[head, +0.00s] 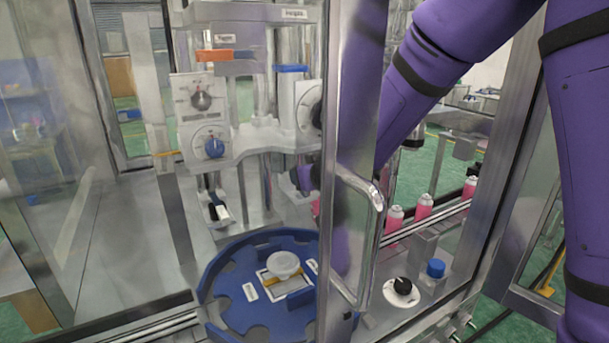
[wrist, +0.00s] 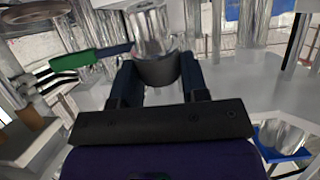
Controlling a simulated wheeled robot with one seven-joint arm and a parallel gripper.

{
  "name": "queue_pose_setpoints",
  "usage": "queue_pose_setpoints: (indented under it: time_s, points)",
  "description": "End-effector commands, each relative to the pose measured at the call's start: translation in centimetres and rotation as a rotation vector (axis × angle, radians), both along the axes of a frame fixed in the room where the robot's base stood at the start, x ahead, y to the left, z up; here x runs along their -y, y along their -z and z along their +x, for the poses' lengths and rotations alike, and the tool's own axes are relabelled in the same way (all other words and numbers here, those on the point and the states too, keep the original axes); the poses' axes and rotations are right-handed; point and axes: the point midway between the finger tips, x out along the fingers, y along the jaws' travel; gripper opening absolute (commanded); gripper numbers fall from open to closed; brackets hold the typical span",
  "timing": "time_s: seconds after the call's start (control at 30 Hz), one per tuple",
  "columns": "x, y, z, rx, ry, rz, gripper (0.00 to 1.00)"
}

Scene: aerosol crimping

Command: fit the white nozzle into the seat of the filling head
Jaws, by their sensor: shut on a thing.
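In the wrist view my gripper (wrist: 157,72) has its two dark fingers closed on the sides of a short round piece, the nozzle (wrist: 158,69), which looks grey in shadow. A shiny metal cylinder (wrist: 150,28), seemingly part of the filling head, shows directly beyond the nozzle. I cannot tell whether the two touch or whether the nozzle is seated. In the head view my arm passes behind the door frame. Only a small purple part of it shows by the machine, and the fingers and nozzle are hidden there.
The blue turntable (head: 222,318) carries a pale round lid (head: 284,263). The steel door post (head: 349,120) and its handle (head: 372,205) stand in front of my arm. Pink cans (head: 423,208) line the conveyor at right.

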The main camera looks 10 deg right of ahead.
Motion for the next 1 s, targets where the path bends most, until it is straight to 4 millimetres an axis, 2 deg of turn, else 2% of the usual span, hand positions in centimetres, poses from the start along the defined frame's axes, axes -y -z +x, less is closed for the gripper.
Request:
queue_pose_setpoints:
  time_s: [1.0]
  points:
    - [-0.32,-0.04,0.84,0.001,0.000,0.000,0.00]
